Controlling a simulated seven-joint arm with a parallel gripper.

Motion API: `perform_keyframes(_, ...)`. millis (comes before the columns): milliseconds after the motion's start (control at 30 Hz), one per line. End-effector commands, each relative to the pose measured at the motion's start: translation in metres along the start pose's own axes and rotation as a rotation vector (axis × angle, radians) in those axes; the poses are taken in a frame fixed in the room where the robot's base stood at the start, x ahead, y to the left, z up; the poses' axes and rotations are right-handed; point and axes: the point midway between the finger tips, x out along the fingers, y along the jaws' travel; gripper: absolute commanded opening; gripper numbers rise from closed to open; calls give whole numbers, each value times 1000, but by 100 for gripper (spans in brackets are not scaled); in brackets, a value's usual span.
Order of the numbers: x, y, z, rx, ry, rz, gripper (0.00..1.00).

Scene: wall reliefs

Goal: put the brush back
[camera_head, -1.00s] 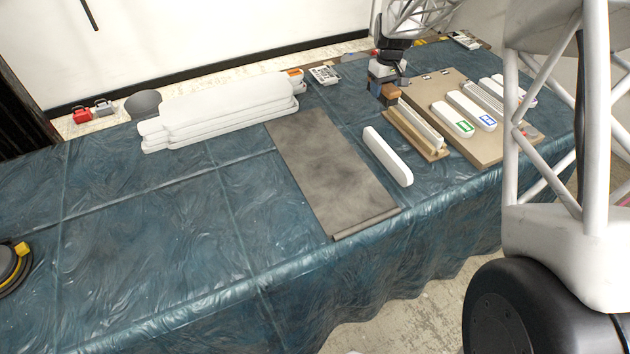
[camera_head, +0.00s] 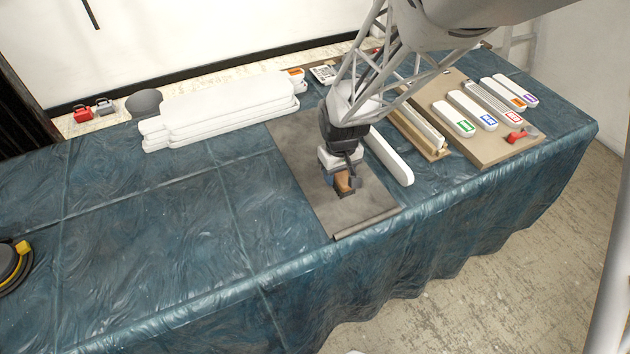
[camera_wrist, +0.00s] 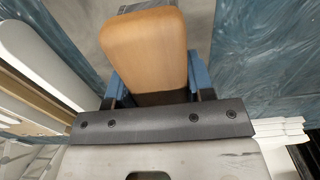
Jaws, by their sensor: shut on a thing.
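My gripper (camera_head: 337,177) is shut on the brush (camera_head: 344,185), a block with a tan wooden top, over the front half of a grey mat (camera_head: 297,150). I cannot tell whether the brush touches the mat. In the wrist view the brush's wooden top (camera_wrist: 145,45) fills the upper middle. The blue fingers of my gripper (camera_wrist: 156,84) lie on either side of it. The brush's underside is hidden there.
A white rounded bar (camera_head: 391,160) lies right of the mat. Beyond it are a slotted wooden holder (camera_head: 432,152) and a tan board (camera_head: 482,151) with several labelled white blocks. White stacked slabs (camera_head: 225,105) lie left of the mat. The left cloth is mostly clear.

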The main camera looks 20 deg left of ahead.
Motion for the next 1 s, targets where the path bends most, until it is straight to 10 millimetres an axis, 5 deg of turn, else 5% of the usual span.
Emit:
perform_keyframes(200, 12, -36, 51, -3, -2, 0, 26)
perform_keyframes(400, 18, -51, 75, -2, 0, 0, 26)
perform_keyframes(1000, 20, -53, 77, 0, 0, 0, 26)
